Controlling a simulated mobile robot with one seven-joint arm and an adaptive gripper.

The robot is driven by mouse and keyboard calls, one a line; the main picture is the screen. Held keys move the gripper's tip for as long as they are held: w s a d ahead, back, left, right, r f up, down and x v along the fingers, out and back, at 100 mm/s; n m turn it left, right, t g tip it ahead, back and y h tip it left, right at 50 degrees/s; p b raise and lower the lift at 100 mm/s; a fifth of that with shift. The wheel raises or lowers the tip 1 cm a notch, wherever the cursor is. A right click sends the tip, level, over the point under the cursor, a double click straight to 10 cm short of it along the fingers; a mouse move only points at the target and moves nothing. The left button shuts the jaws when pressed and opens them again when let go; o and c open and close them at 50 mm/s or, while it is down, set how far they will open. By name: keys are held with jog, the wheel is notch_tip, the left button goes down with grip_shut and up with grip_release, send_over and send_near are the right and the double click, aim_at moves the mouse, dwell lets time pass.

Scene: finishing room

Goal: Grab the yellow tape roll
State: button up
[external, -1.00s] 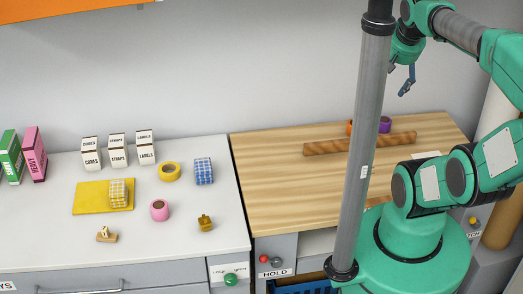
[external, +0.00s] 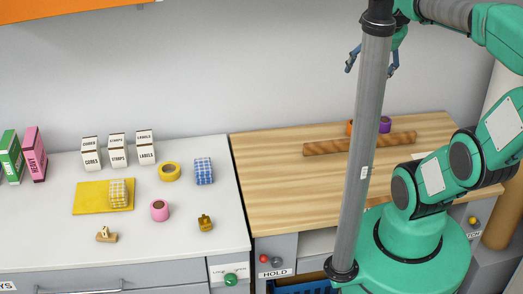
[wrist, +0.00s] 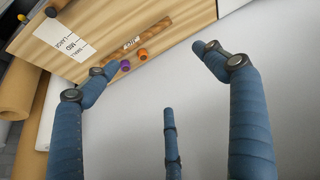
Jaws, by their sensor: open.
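The yellow tape roll (external: 170,179) lies flat on the white counter, left of the wooden worktop, in the external view. It stands close to the blue checked block, with a small gap, and does not show in the wrist view. My gripper (external: 371,65) is raised high above the back of the wooden worktop, far to the right of the roll and partly behind the grey pole. In the wrist view my gripper (wrist: 155,60) has its blue fingers spread, with nothing between them.
Near the roll are a blue checked block (external: 204,172), a pink roll (external: 160,214) and a yellow board (external: 90,199) bearing a checked block. White boxes (external: 117,150) stand behind. A wooden bar (external: 340,146), orange roll (wrist: 143,53) and purple roll (wrist: 125,65) lie on the worktop.

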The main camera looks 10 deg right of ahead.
jog(key=w+a+f+n+y, duration=0.15)
jog(key=w+a+n, duration=0.35)
jog(key=a, duration=0.6)
jog(key=w+a+f+n, duration=0.25)
jog(key=w+a, duration=0.45)
jog(key=a, duration=0.4)
jog(key=w+a+f+n+y, duration=0.1)
jog(key=w+a+f+n, duration=0.1)
jog(key=w+a+n, duration=0.65)
jog(key=w+a+f+n+g, duration=0.1)
jog(key=a+f+n+g, duration=0.15)
jog(key=a+f, duration=0.7)
jog(key=a+f+n+g, duration=0.1)
jog(key=a+f+n, duration=0.35)
jog(key=a, duration=0.75)
jog(key=w+a+f+n+g+h+p, duration=0.1)
jog(key=a+f+n+p, duration=0.2)
jog(key=f, duration=0.4)
jog(key=w+a+f+n+g+h+p, duration=0.1)
jog(key=a+f+n+h+p, duration=0.1)
jog(key=f, duration=0.6)
jog(key=a+n+p, duration=0.1)
jog(key=n+p, duration=0.1)
jog(key=n, duration=0.1)
jog(key=shift+w+a, duration=0.2)
jog(key=shift+a, duration=0.15)
jog(key=shift+f, duration=4.2)
